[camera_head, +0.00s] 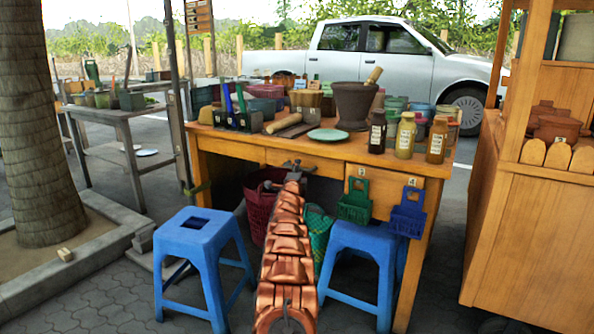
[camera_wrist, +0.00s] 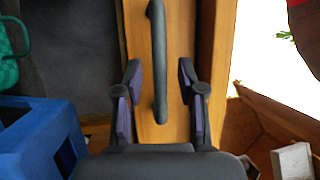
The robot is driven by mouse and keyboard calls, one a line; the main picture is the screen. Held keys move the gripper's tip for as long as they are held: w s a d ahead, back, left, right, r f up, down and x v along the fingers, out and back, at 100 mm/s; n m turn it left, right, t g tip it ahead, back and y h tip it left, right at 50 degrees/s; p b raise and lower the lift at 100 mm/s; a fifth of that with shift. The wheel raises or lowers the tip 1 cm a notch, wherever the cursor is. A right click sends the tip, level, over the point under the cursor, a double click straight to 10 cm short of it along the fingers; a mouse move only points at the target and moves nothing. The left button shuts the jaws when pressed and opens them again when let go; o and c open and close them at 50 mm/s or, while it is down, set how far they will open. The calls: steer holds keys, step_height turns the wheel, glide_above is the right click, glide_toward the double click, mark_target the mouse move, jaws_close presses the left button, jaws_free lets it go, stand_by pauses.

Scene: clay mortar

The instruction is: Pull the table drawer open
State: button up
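The wooden table (camera_head: 230,147) has a drawer front (camera_head: 325,167) in the middle of its front side. It looks flush with the table front, though my arm partly hides it. In the wrist view, the drawer front (camera_wrist: 178,30) carries a dark bar handle (camera_wrist: 160,55) that runs upright in the picture. My gripper (camera_wrist: 159,75) is open, with one finger on each side of the handle and gaps between. Whether the fingers reach past the bar is unclear. In the head view, my gripper (camera_head: 297,166) is at the drawer front, and the handle is hidden.
Blue stools (camera_head: 197,228) and (camera_head: 362,240) stand left and right of my arm. A red basket (camera_head: 258,200) sits under the table. Green (camera_head: 355,205) and blue (camera_head: 408,215) baskets hang at the right front. Bottles (camera_head: 405,137) and a mortar (camera_head: 352,108) stand on top.

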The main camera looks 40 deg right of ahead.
steer(key=shift+w+d+r, duration=0.1)
steer(key=shift+w+d, duration=0.2)
steer(key=shift+w, duration=0.15)
steer(key=shift+c, duration=0.2)
jaws_close()
stand_by(0.6)
